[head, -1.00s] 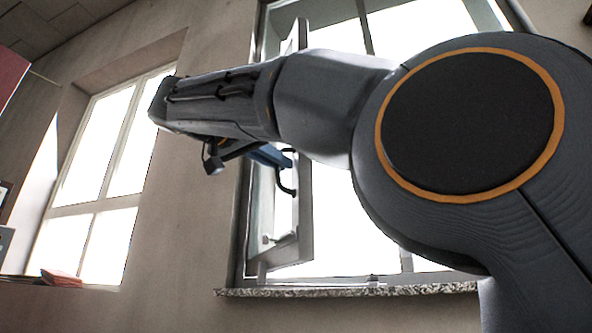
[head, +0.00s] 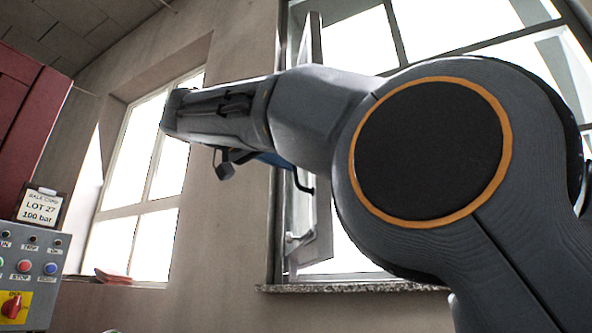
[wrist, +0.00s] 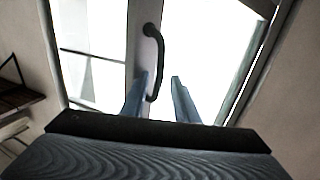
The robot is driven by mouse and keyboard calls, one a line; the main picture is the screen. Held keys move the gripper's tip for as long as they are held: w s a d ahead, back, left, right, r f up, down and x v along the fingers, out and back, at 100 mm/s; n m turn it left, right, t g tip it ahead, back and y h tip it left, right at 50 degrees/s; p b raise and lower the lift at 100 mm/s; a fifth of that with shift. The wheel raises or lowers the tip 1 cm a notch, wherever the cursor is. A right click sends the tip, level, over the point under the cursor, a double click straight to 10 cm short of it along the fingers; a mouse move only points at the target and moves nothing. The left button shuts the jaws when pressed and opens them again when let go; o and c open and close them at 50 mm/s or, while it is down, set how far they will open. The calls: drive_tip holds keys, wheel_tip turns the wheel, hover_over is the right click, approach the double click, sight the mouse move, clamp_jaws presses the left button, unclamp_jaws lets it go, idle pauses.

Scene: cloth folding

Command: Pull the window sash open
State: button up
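The window sash (head: 323,228) is a narrow pale frame standing out at an angle from the window opening, partly hidden behind my arm in the head view. Its black curved handle (head: 304,182) shows just below my arm. In the wrist view the sash (wrist: 142,35) is upright, with the handle (wrist: 154,40) on it. My gripper (wrist: 158,78) has two blue fingers spread apart. The handle's lower end lies between them in the picture, close to the left finger; I cannot tell if they touch. In the head view my gripper (head: 272,160) is mostly hidden beneath my arm.
A speckled stone sill (head: 350,287) runs below the window. A second window (head: 150,190) is set in the wall to the left. A grey control panel (head: 28,270) with buttons and a red machine (head: 30,100) stand at the far left.

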drive_tip(key=v, duration=0.8)
drive_tip(key=shift+w, duration=0.1)
idle(0.6)
